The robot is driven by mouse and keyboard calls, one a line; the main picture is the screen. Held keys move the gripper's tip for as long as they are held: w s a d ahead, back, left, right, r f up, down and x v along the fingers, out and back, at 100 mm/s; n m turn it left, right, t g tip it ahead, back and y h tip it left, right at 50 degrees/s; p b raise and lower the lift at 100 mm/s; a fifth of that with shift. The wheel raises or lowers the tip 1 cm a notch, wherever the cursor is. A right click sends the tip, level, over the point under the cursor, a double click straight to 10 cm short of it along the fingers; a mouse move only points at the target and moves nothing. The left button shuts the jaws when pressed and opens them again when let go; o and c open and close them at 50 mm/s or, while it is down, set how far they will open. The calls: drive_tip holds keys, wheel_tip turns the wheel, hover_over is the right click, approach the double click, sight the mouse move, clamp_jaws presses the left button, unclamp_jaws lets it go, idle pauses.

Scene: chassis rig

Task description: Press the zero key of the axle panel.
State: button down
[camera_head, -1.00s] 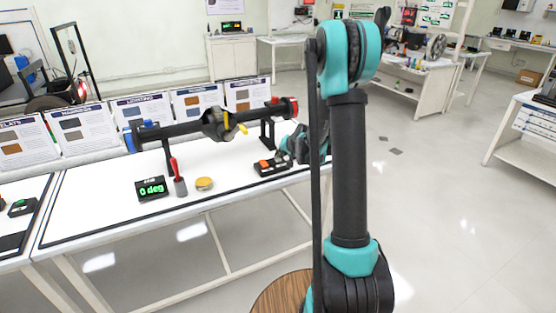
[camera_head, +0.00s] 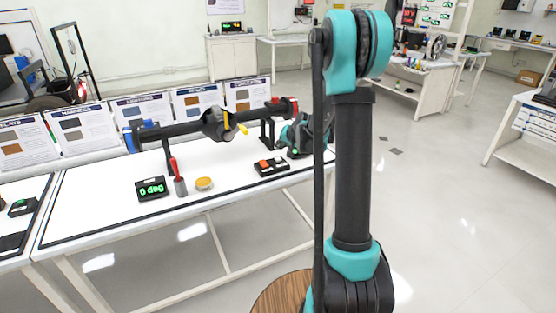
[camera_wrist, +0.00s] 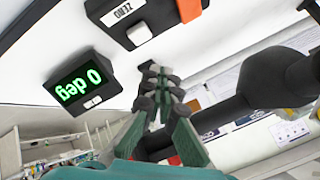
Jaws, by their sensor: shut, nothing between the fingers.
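The axle panel (camera_head: 271,168) is a small black box on the white bench. In the wrist view, where it shows upside down, it has a white key (camera_wrist: 139,35) beside a white label reading ZERO (camera_wrist: 122,11) and an orange key (camera_wrist: 189,9). My gripper (camera_wrist: 161,82) is shut and empty, its dark fingertips apart from the panel in the picture, below the white key. In the head view my gripper (camera_head: 294,151) is to the right of the panel, partly hidden by my arm. A display (camera_head: 152,188) reads 0 deg in green.
The bench front is clear.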

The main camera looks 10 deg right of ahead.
drive_tip(key=shift+r, duration=1.1)
drive_tip(key=s+d+f+n+g+h, duration=0.2)
drive_tip(key=s, duration=1.8)
drive_tip(key=s+d+f+n+g+h, duration=0.1)
drive_tip(key=s+f+n+g, duration=0.1)
drive_tip(key=s, duration=1.9)
drive_tip(key=shift+d+f+h, duration=0.35)
drive_tip(key=shift+f+h, duration=0.05)
drive_tip(key=shift+f, duration=0.3)
